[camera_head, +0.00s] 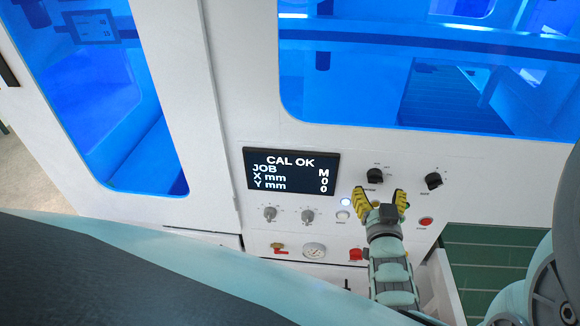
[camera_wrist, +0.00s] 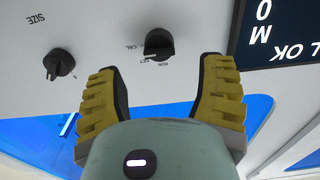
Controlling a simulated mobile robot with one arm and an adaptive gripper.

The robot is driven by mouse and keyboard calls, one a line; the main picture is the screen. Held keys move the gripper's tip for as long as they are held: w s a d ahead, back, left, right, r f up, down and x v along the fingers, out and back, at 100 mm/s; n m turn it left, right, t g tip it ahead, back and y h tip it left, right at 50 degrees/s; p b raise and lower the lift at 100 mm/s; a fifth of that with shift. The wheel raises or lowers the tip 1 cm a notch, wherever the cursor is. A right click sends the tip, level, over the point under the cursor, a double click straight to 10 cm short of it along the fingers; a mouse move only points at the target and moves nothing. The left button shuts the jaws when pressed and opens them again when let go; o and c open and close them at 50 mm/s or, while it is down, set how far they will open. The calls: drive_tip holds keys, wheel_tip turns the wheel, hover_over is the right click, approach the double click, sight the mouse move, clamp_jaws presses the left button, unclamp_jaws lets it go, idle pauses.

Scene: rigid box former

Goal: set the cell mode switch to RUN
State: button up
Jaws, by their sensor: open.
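The mode switch is a black rotary knob (camera_head: 375,176) on the white panel, right of the display. In the wrist view the same knob (camera_wrist: 158,42) has small upside-down labels that look like CAL, SET and RUN around it. A pale pointer mark shows on its lower edge, seemingly toward SET, but it is too small to be sure. My gripper (camera_head: 380,192) is open and empty, just below the knob in the head view. In the wrist view its yellow fingers (camera_wrist: 163,65) are spread, with the knob beyond and between their tips, apparently untouched.
A second black knob (camera_head: 433,181), marked SIZE in the wrist view (camera_wrist: 58,63), sits to the right. The display (camera_head: 292,172) reads CAL OK. A lit white button (camera_head: 344,202), a red button (camera_head: 426,221) and grey knobs (camera_head: 270,213) lie close by. Blue windows are above.

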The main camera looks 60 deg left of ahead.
sight(376, 182)
drive_tip(key=shift+b+x, duration=0.6)
drive_tip(key=shift+x, duration=2.15)
drive_tip(key=c, duration=1.2)
